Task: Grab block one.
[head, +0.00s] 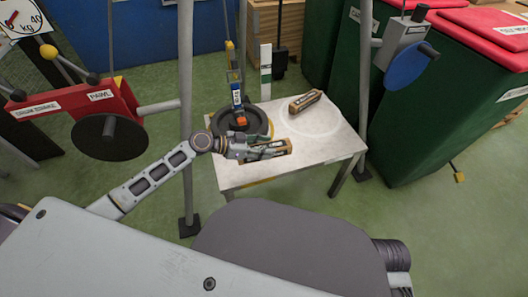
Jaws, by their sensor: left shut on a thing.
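My left gripper (268,150) reaches in from the left over the near part of the white table (325,150). It is shut on a tan and dark block (284,147), which its fingers partly cover. I cannot tell whether this block is clear of the table top. A second similar block (305,102) lies at the back right of the table. No number is readable on either block, so I cannot tell which is block one. My right gripper is not in view.
A black round turntable (258,127) sits at the table's left, with a hanging line and an orange-tipped hook (240,118) over it. Upright grey posts (186,80) flank the table. A red unit (75,112) labelled PAWL stands left; green bins (445,110) stand right.

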